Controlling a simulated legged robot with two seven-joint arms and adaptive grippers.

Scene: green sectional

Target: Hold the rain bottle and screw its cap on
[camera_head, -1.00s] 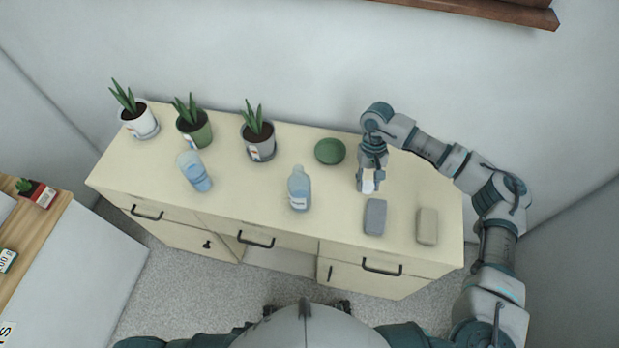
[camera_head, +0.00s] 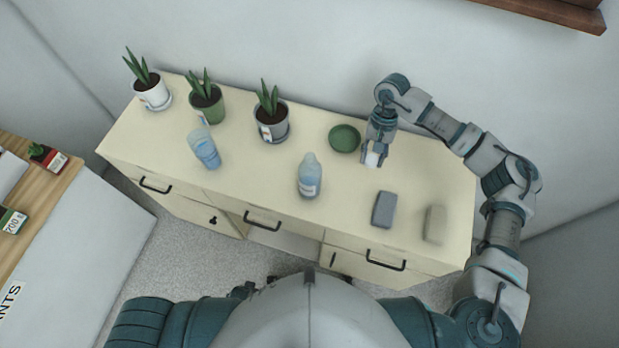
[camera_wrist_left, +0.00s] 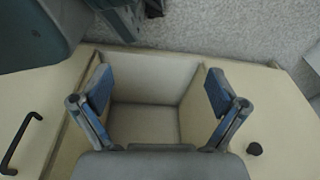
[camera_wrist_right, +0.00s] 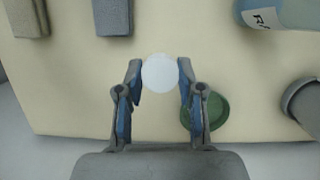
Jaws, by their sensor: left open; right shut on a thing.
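The rain bottle (camera_head: 309,180), pale blue with a white label, stands upright on the cream cabinet top. Its label, with "RA" partly readable, shows at the upper right of the right wrist view (camera_wrist_right: 285,14). My right gripper (camera_head: 374,155) points down, right of the bottle and apart from it. It is shut on the white round cap (camera_wrist_right: 159,73), which also shows below the fingers in the head view (camera_head: 373,160). My left gripper (camera_wrist_left: 153,92) is open and empty above an open recess in the cabinet's front. I cannot make it out clearly in the head view.
A green dish (camera_head: 344,138) lies just left of my right gripper. A blue-and-clear cup (camera_head: 205,150) stands left of the bottle. Several potted plants (camera_head: 271,120) line the back. A grey block (camera_head: 384,209) and a beige block (camera_head: 435,224) lie front right.

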